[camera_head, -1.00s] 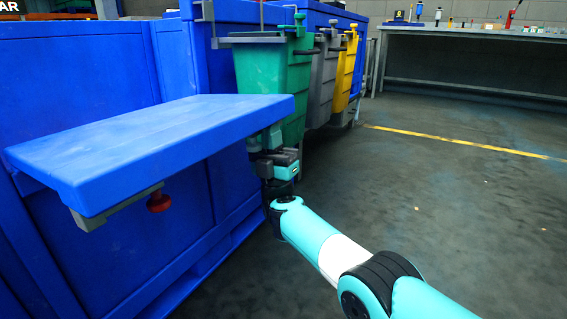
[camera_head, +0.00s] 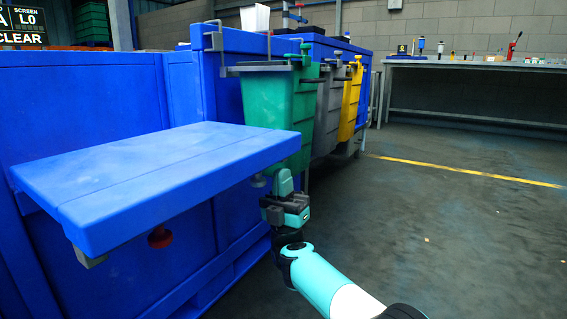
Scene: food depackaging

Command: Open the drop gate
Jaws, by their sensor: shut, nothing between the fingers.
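The drop gate looks to be the flat blue panel (camera_head: 160,178), which juts out nearly level from the blue wall on the left. A red knob (camera_head: 159,237) hangs under it, partly hidden by its front edge. My gripper (camera_head: 284,183) is shut and empty. It stands near the panel's right end, slightly below and beside it, with its fingers pointing up. I cannot tell whether it touches the panel.
Green (camera_head: 285,105), grey (camera_head: 328,105) and yellow (camera_head: 352,97) bins hang along the blue station behind my gripper. A grey workbench (camera_head: 470,64) stands at the back right. The floor on the right is clear, crossed by a yellow line (camera_head: 465,171).

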